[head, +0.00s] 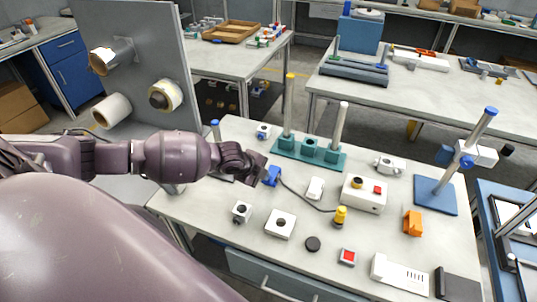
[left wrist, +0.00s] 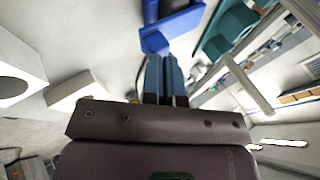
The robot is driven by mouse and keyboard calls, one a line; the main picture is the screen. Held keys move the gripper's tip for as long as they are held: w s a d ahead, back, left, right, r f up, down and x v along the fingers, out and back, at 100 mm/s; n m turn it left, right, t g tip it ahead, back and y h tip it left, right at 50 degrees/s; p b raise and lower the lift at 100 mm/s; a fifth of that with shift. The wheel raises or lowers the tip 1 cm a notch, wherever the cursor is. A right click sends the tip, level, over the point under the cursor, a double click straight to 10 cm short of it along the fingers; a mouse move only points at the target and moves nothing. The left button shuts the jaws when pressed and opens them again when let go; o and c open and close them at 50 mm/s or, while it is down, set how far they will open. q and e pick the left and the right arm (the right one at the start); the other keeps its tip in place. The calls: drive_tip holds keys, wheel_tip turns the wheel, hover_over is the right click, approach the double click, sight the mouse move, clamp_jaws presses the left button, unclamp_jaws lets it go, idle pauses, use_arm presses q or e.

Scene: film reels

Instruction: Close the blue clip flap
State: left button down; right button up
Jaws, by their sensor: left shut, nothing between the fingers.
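The blue clip (head: 272,175) stands on the worktable in front of the green base. In the left wrist view the blue clip (left wrist: 178,22) is at the top, with a flat tilted blue piece at its lower left that looks like its flap (left wrist: 154,41). My left gripper (head: 260,173) is at the clip's left side in the head view. In the left wrist view my left gripper (left wrist: 165,62) is shut and empty, its tips right at the clip; whether they touch it I cannot tell. The gripper partly hides the clip. My right gripper is not in view.
The green base with posts (head: 309,152) stands behind the clip. A white box with a red button (head: 364,194) and a yellow plug (head: 341,215) are to the right. Small white blocks (head: 281,224) lie in front. A grey panel with rolls (head: 135,65) rises at left.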

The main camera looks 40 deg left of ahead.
use_arm(q)
drive_tip(key=shift+w+a, duration=0.15)
drive_tip(key=shift+w, duration=0.1)
drive_tip(key=shift+w+a+r, duration=0.1)
drive_tip(key=shift+w+r, duration=0.1)
drive_tip(key=shift+w, duration=0.1)
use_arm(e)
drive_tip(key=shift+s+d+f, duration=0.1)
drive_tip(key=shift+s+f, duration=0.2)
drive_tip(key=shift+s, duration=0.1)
